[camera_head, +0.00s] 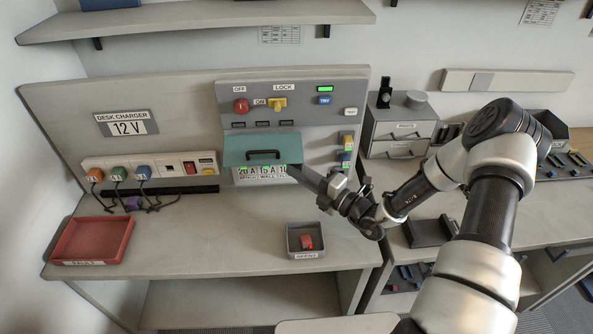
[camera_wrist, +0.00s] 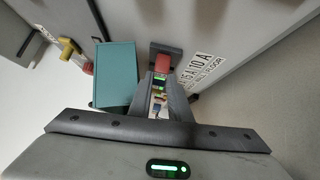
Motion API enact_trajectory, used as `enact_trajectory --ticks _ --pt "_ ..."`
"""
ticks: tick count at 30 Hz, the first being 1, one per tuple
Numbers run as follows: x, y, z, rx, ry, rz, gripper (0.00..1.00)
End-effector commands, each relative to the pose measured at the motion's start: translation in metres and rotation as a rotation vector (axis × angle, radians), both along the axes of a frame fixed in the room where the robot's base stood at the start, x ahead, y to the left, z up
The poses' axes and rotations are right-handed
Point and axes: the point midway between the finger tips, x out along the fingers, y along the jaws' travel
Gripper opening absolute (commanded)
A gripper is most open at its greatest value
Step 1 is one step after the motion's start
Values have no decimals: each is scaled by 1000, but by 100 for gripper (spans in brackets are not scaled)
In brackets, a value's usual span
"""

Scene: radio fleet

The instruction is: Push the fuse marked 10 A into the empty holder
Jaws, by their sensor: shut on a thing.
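My gripper (camera_head: 300,173) reaches in from the right, under the edge of the teal cover (camera_head: 262,149) on the panel. In the wrist view my gripper (camera_wrist: 161,80) is shut on a red fuse (camera_wrist: 163,62), which shows at the fingertips against a dark grey block (camera_wrist: 166,49). I cannot read a rating on the fuse or tell how deep it sits. The teal cover stands out from the panel, and it also shows in the wrist view (camera_wrist: 116,75). The label strip (camera_head: 262,173) with 20 A, 15 A and 10 A lies below it. The holders are mostly hidden.
A small grey tray (camera_head: 291,252) with another red piece (camera_head: 307,241) stands on the bench. A red tray (camera_head: 68,247) is at the left. A row of plugs (camera_head: 150,169) and the red and yellow switches (camera_head: 277,104) sit on the panels. The bench centre is clear.

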Motion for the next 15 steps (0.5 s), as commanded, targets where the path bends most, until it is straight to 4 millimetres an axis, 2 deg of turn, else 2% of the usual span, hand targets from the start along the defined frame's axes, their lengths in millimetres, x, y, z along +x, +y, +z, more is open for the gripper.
enact_trajectory --ticks 7,8,11,15 --pt "2 0 0 0 0 0 0" --pt "2 0 0 0 0 0 20" --pt "2 0 0 0 0 0 37" --pt "2 0 0 0 0 0 39"
